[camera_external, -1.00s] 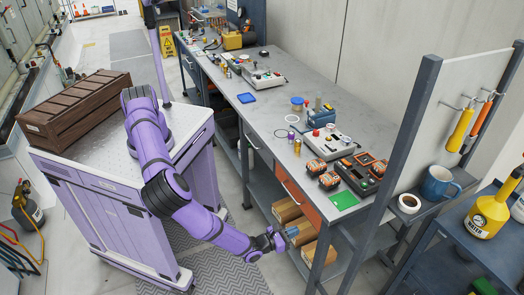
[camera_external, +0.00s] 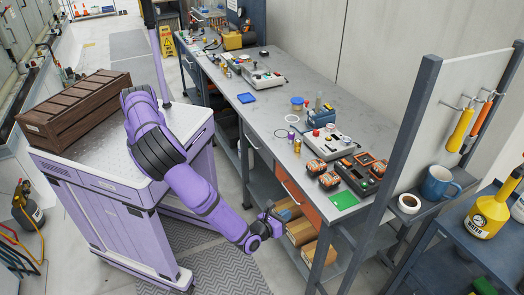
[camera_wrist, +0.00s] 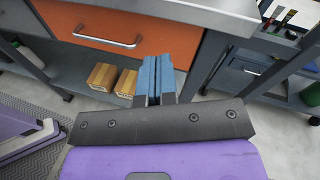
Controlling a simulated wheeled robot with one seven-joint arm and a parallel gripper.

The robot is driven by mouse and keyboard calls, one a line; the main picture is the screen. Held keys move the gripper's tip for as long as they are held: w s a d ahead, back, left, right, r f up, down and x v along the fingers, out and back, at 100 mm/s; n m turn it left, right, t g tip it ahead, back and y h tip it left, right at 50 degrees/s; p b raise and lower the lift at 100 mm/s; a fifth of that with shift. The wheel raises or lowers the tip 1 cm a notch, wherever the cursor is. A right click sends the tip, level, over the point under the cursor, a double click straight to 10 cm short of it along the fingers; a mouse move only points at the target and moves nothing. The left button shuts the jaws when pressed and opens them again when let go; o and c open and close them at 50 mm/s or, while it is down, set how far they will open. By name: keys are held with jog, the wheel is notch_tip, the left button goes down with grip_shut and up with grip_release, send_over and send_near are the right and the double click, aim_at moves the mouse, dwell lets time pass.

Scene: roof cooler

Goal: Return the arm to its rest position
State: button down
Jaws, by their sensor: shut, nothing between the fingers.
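My purple arm (camera_external: 205,190) reaches from my base down toward the front of the long workbench. My gripper (camera_external: 270,213) is at its end, in front of the bench's lower shelf and below the orange drawer (camera_external: 299,200). In the wrist view my gripper (camera_wrist: 155,62) has its two blue fingers side by side, shut, with nothing between them. The orange drawer with its metal handle (camera_wrist: 107,40) is beyond the fingers, closed.
Cardboard boxes (camera_wrist: 103,76) sit on the lower shelf (camera_wrist: 75,72). The workbench top (camera_external: 265,115) holds devices and orange battery packs (camera_external: 330,180). A brown crate (camera_external: 75,110) rests on my base. Patterned floor mat (camera_external: 215,265) lies below the arm.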

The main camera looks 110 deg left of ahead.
jog(key=s+a+r+n+g+h, duration=0.3)
jog(key=s+r+n, duration=0.2)
jog(key=r, duration=0.6)
jog(key=s+a+r+n+g+h, duration=0.2)
jog(key=s+a+r+n, duration=0.15)
jog(key=r, duration=0.75)
jog(key=s+a+r+n+g+h, duration=0.3)
jog(key=s+r+n, duration=0.3)
jog(key=r, duration=0.4)
jog(key=s+r+n+t+h, duration=0.1)
jog(key=s+r+n+h, duration=0.1)
jog(key=s+r, duration=0.3)
jog(key=s+r+n+t+h, duration=0.2)
jog(key=s+r, duration=0.3)
jog(key=s, duration=0.7)
jog(key=s+d+r+n+t+h, duration=0.1)
jog(key=s+r, duration=0.3)
jog(key=s, duration=0.5)
jog(key=shift+r+n+t+h, duration=0.4)
jog(key=shift+n+t+h, duration=0.2)
jog(key=shift+n+h, duration=0.25)
jog(key=shift+d, duration=0.1)
